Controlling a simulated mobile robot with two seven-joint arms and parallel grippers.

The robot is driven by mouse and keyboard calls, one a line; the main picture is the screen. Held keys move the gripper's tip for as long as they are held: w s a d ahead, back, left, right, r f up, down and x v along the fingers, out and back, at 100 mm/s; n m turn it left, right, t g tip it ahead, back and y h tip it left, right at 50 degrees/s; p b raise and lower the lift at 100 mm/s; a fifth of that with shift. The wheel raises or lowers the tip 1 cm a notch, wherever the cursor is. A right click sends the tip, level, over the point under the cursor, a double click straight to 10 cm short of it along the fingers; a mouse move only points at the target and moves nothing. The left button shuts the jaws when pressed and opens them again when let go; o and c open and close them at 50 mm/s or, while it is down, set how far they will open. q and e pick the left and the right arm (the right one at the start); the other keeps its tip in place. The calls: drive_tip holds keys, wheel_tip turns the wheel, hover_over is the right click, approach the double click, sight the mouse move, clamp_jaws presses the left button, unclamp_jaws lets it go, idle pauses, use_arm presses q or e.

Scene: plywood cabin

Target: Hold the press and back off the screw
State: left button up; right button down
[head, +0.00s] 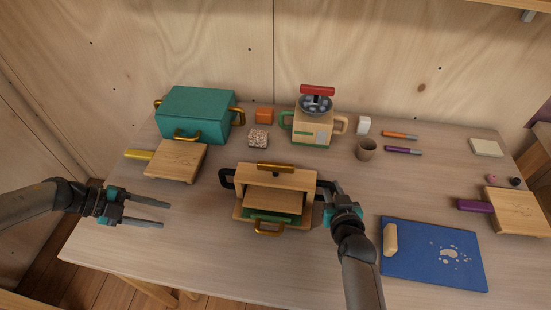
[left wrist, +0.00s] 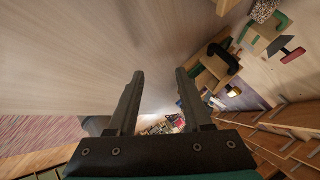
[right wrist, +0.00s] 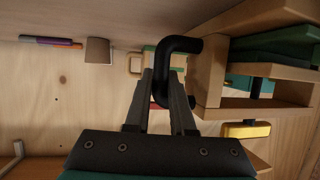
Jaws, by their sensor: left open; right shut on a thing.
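The press (head: 289,178) is a small wooden frame at the front middle of the table, with black side handles and a green layer under a wooden plate. The screw's brass bar handle (head: 276,168) lies across its top. My right gripper (head: 333,196) is shut on the press's right black handle, which shows between the fingers in the right wrist view (right wrist: 178,45). My left gripper (head: 168,214) is open and empty over the table, left of the press and apart from it. In the left wrist view its fingers (left wrist: 157,85) are spread with nothing between them.
A teal box (head: 194,113) and a wooden board (head: 176,160) stand behind on the left. A mug-like device with a red-handled top (head: 314,125) stands behind the press. A blue mat (head: 425,258) lies to the right. The table between my left gripper and the press is clear.

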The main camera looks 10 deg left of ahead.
use_arm(q)
drive_tip(key=w+d+r+m+g+h, duration=0.1)
drive_tip(key=w+d+r+m+g, duration=0.1)
drive_tip(key=d+m, duration=0.4)
drive_tip(key=w+d+r+m+g+h, duration=0.1)
drive_tip(key=d+r+m+g, duration=0.15)
drive_tip(key=d, duration=0.45)
wheel_tip(320, 180, up, 17)
drive_tip(key=m+y, duration=1.1)
drive_tip(key=m, duration=1.1)
hover_over(276, 164)
drive_tip(key=shift+t, duration=0.45)
wheel_tip(276, 164, down, 12)
drive_tip(key=shift+r, duration=0.1)
clamp_jaws()
